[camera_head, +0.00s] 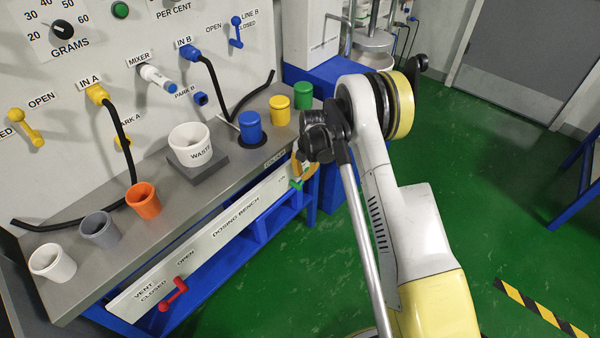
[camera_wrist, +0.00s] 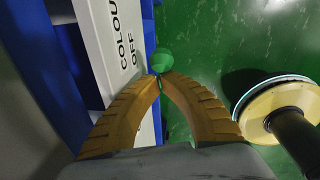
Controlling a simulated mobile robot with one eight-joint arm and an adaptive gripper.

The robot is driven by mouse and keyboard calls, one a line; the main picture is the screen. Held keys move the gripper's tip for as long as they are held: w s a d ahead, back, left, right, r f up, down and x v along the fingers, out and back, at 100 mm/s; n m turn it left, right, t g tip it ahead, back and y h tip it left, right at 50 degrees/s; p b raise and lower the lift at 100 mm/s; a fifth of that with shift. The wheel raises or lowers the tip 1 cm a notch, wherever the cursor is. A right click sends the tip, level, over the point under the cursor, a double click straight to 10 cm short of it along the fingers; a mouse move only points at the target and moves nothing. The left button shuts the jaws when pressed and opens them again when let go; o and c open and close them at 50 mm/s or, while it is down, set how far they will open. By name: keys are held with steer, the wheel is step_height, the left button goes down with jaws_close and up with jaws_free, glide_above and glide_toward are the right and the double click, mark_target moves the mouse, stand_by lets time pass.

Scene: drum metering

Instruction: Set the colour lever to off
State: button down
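The colour lever has a green round knob (camera_wrist: 155,60), seen in the wrist view just beyond my fingertips; its stem is mostly hidden by the fingers. In the head view a small green part of the lever (camera_head: 296,184) shows at the right end of the bench's front panel, under my gripper. My gripper (camera_wrist: 159,77) has its two tan fingers drawn together at the tips, right at the base of the knob, and appears shut on the lever. The panel label (camera_wrist: 128,58) reads "COLOU", with "OFF" beside the lever.
The dosing bench (camera_head: 225,170) carries several cups and a white waste cup (camera_head: 190,145). A red vent lever (camera_head: 174,293) sits on the front panel's left end. Blue, yellow and green cups (camera_head: 303,95) stand close to my arm. Green floor lies open to the right.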

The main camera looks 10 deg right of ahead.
steer(key=shift+w+d+f+b, duration=0.5)
steer(key=shift+d+f, duration=0.15)
steer(key=shift+d, duration=0.2)
steer(key=shift+w+d+f, duration=0.3)
steer(key=shift+d+f, duration=0.1)
steer(key=shift+f, duration=0.15)
